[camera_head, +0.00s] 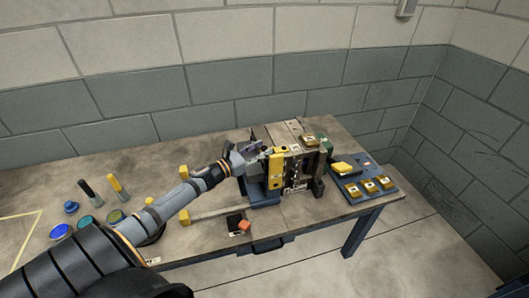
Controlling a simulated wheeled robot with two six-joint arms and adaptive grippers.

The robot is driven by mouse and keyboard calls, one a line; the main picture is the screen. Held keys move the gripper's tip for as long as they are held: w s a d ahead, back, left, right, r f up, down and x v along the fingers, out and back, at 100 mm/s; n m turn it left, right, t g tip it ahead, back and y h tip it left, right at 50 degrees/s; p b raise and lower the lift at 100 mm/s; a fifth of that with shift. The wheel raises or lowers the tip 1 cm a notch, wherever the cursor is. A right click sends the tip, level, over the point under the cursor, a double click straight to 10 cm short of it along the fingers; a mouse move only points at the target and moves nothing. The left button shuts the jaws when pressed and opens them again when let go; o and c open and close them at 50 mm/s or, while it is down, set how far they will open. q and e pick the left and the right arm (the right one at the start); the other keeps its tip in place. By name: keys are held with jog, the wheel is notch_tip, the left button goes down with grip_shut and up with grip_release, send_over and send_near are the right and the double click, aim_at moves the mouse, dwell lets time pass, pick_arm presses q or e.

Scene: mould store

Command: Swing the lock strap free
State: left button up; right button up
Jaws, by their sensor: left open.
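The mould (298,170), a block of grey and tan plates, stands on a blue stand at the middle of the bench. A yellow upright bar (276,168), which looks like the lock strap, lies against its left part. Whether it is fastened at both ends is too small to tell. My left gripper (256,150) is at the mould's left side, close to the yellow bar, with its jaws open. I cannot tell whether it touches the bar. My left arm hides part of the bench. My right gripper is out of view.
A blue board (353,190) with several yellow-topped blocks lies right of the mould. An orange piece (244,225) sits near the front edge. Blue and green round pots (61,231) and two upright handles stand at the left. A block wall closes the back.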

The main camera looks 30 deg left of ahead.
pick_arm(q)
jog(key=shift+x, duration=0.95)
jog(key=shift+c, duration=0.5)
grip_shut()
jog(key=shift+d, duration=0.1)
